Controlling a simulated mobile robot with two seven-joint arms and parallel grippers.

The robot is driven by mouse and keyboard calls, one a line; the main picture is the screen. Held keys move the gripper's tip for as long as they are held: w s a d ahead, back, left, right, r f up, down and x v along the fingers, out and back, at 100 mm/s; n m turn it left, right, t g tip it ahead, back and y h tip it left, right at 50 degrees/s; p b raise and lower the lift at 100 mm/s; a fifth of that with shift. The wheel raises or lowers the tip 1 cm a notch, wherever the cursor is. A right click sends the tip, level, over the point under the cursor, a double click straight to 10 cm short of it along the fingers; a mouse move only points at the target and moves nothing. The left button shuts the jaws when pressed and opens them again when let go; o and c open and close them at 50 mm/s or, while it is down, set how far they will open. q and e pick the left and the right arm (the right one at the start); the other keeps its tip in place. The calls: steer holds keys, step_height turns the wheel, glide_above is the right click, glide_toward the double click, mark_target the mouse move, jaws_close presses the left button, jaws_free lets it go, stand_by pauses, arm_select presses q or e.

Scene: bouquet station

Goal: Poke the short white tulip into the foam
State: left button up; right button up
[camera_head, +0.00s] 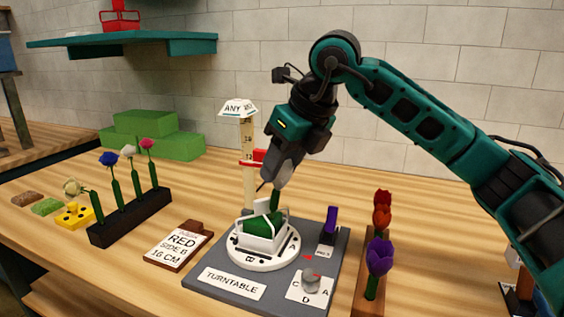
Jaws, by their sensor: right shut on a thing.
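My right gripper (272,184) is pointed down above the white foam holder with green foam (262,224) on the round turntable. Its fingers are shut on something. A short green stem (276,199) shows just below the fingertips, close to the foam; I cannot tell whether it touches, and no flower head shows there. A white bloom (128,151) stands in the dark rack (130,217) at the left, between a blue and a pink one. A cream bloom (73,187) leans left at the rack's near end. My left gripper is out of view.
A tall ruler post (247,165) with a red slider stands behind the turntable. A wooden rack (368,290) with red and purple flowers stands to the right. A sign reading RED SIDE B 16 CM (180,246) lies to the left. Green blocks (145,124) sit at the back.

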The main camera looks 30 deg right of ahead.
steer(key=shift+f+b, duration=0.35)
steer(key=shift+f, duration=0.2)
stand_by(0.9)
stand_by(0.6)
steer(key=o, duration=0.7)
steer(key=shift+o, duration=0.2)
steer(key=shift+r, duration=0.2)
steer(key=p+v, duration=0.3)
steer(key=v, duration=0.3)
steer(key=shift+p, duration=0.35)
stand_by(0.6)
steer(key=shift+o, duration=0.2)
